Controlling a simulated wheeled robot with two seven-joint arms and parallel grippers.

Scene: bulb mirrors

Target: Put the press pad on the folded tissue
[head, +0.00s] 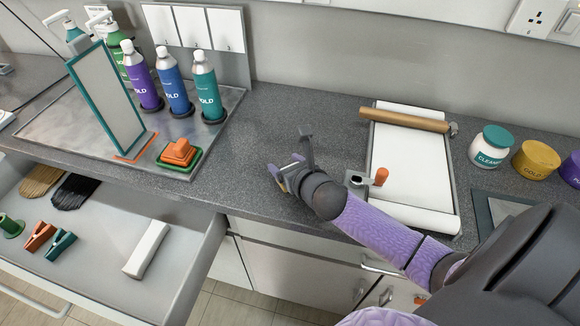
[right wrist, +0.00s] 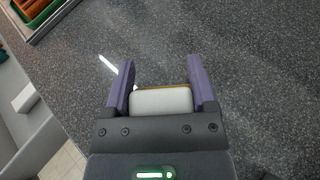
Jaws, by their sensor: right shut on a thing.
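My right gripper (head: 290,168) is over the dark counter, left of the white-covered board. In the right wrist view its two purple fingers (right wrist: 168,82) are shut on a pale grey-white block with a tan far edge (right wrist: 162,101), which looks like the press pad. In the head view the block is mostly hidden by the gripper. I cannot tell surely which thing is the folded tissue. A long white folded-looking piece (head: 147,248) lies in the open drawer. My left gripper is not in view.
The counter (head: 300,115) behind the gripper is clear. A metal tray (head: 60,120) holds bottles, a tilted mirror (head: 106,98) and an orange block (head: 178,152) in a green dish. Right are a white-covered board (head: 400,165) with a wooden roller (head: 405,119), and jars (head: 491,146).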

